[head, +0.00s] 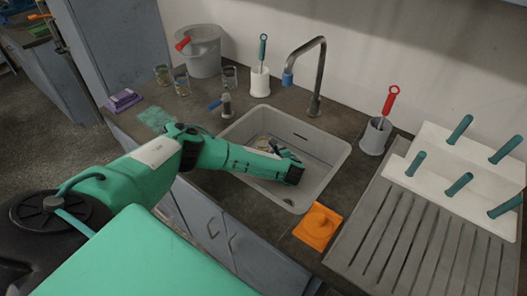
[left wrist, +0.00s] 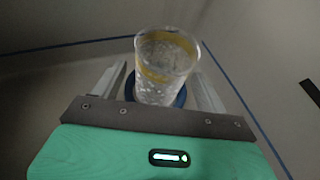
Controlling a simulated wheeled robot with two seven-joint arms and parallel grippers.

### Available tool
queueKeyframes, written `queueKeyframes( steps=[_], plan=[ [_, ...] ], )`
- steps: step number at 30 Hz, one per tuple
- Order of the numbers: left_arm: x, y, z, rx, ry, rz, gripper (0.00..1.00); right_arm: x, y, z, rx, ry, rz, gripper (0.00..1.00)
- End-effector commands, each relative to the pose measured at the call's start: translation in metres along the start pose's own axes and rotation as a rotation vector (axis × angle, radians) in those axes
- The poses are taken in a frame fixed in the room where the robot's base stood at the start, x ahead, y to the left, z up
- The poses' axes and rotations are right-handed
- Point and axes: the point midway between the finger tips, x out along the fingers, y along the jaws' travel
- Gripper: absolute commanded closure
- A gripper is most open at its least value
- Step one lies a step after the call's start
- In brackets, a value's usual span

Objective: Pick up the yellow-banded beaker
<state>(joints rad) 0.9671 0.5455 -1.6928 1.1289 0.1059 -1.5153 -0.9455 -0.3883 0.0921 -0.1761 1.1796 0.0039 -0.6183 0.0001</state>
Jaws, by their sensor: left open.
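The yellow-banded beaker (left wrist: 166,72) is clear glass with a yellow band near its rim. In the left wrist view it stands between the two fingers of my left gripper (left wrist: 160,88), with a blue ring around its lower end. The fingers are apart, and I cannot tell whether either touches the glass. In the head view my left gripper (head: 290,160) reaches down into the grey sink (head: 322,143). A small part of some glassware (head: 264,143) shows behind it; the arm hides the rest. My right gripper is not in view.
Several small glass vessels (head: 181,82) stand at the back left by a grey bucket (head: 200,50). A tap (head: 318,75) rises behind the sink. Brush holders (head: 375,136), an orange piece (head: 318,226) and a pegged white rack (head: 450,165) lie around and right of it.

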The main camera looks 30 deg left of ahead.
Motion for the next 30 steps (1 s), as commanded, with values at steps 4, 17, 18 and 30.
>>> queueKeyframes(
  steps=[4, 17, 18, 30],
  plan=[
    [0.0129, 0.0, 0.0003, -0.001, 0.0, 0.001, 0.25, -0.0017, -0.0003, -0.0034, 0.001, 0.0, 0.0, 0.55],
    [0.0138, 0.0, 0.0001, -0.001, 0.001, 0.0, 0.65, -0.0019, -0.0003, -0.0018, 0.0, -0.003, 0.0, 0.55],
    [0.0137, 0.0, 0.0001, -0.001, 0.001, 0.0, 0.72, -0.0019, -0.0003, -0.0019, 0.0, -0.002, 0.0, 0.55],
    [0.0129, -0.0001, 0.0024, -0.001, 0.0, 0.0, 0.77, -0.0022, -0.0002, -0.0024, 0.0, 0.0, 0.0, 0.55]
  ],
)
